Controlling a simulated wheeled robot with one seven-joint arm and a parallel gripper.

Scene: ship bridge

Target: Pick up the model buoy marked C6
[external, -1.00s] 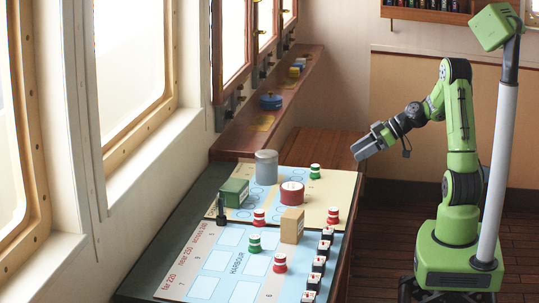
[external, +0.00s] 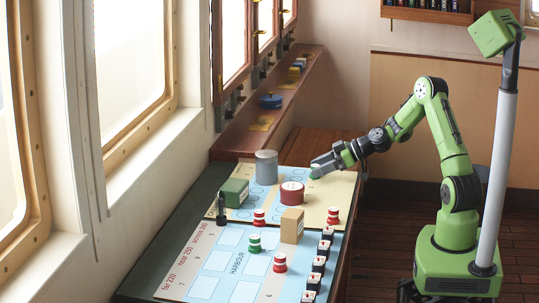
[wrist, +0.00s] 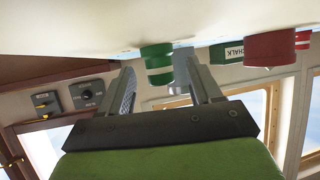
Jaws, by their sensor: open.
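Several small banded buoys stand on the charts; no C6 mark is legible on any of them. A green-and-white buoy (external: 314,179) at the far end is mostly hidden behind my gripper (external: 318,168). In the wrist view, which is upside down, this green buoy (wrist: 158,64) shows between and just beyond the fingertips of my open gripper (wrist: 160,82). I cannot tell whether it touches a finger. Another green buoy (external: 254,243) and red-and-white buoys (external: 259,217), (external: 333,216), (external: 280,263) stand nearer the camera.
Near my gripper stand a grey cylinder (external: 266,168), a red drum (external: 291,193) and a green box (external: 234,193), lettered CHALK in the wrist view (wrist: 231,50). Windows line the left.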

